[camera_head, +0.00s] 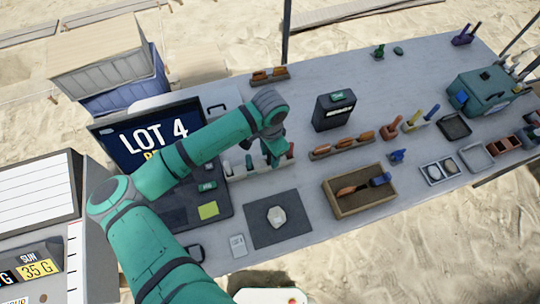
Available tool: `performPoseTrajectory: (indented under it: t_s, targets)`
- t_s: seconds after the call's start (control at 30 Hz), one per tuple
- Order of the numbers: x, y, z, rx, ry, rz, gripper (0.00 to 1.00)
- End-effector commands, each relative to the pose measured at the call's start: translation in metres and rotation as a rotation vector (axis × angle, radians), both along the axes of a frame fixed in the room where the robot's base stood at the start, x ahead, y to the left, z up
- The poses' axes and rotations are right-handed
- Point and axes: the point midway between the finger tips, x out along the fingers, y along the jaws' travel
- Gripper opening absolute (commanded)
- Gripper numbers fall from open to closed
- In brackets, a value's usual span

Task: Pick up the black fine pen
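My gripper (275,158) is at the end of my green arm, pointing down over a pale rack (258,172) that holds several small upright pen-like items. One item (228,168) at the rack's left end looks dark with a pale body, and another (249,162) shows just left of my gripper. A reddish one (291,151) stands at the right end. My gripper hides the middle of the rack. I cannot tell which item is the black fine pen, nor whether my gripper is open, shut or touching anything.
A dark mat (262,236) with a pale stone (276,216) lies in front of the rack. A wooden tray (347,209) with brushes is to the right. A black box (334,112) and a wooden tool rack (330,152) stand nearby. A LOT 4 screen (130,135) is left.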

Motion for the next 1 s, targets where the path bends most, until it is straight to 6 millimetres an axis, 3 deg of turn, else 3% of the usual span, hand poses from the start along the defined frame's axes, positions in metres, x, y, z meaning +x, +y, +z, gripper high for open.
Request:
performPoseTrajectory:
  t_s: [0.07,0.2,0.67,0.9,1.0]
  targets:
    - [0.0,0.0,0.0,0.0,0.0,0.0,0.31]
    - [0.0,0.0,0.0,0.0,0.0,0.0,0.0]
    - [0.0,0.0,0.006,0.0,0.0,0.0,0.0]
    - [0.0,-0.001,0.034,-0.001,-0.002,-0.001,0.0]
    - [-0.013,-0.005,0.048,-0.003,-0.002,-0.003,0.0]
